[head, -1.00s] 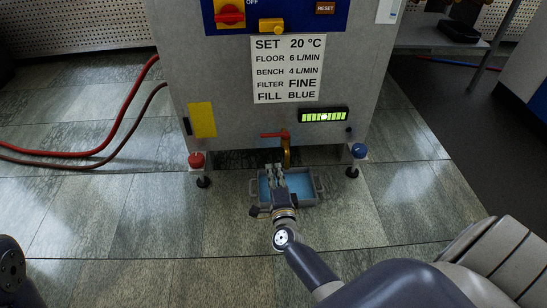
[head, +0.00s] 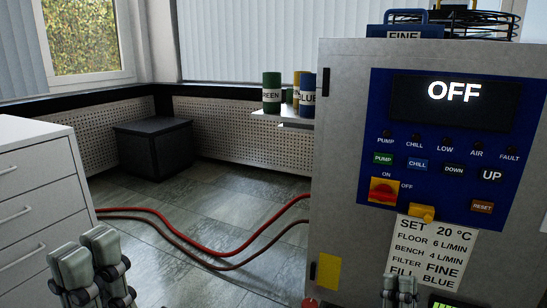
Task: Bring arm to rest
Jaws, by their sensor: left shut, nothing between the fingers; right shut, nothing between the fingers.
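My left gripper (head: 86,258) shows at the bottom left, fingers pointing up, shut and empty. It is in front of the white drawer cabinet and the floor. My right gripper (head: 398,288) shows at the bottom right, its fingertips up in front of the lower part of the grey machine (head: 345,150). It is shut and empty, and overlaps the settings label (head: 435,248) in the picture. The rest of both arms is below the frame. The machine's display reads OFF on a blue panel (head: 440,135).
A white drawer cabinet (head: 35,200) stands at the left. Red hoses (head: 200,245) run across the tiled floor to the machine. A black box (head: 153,148) stands by the back wall. Green, yellow and blue cans sit on a shelf (head: 290,119). Open floor lies between cabinet and machine.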

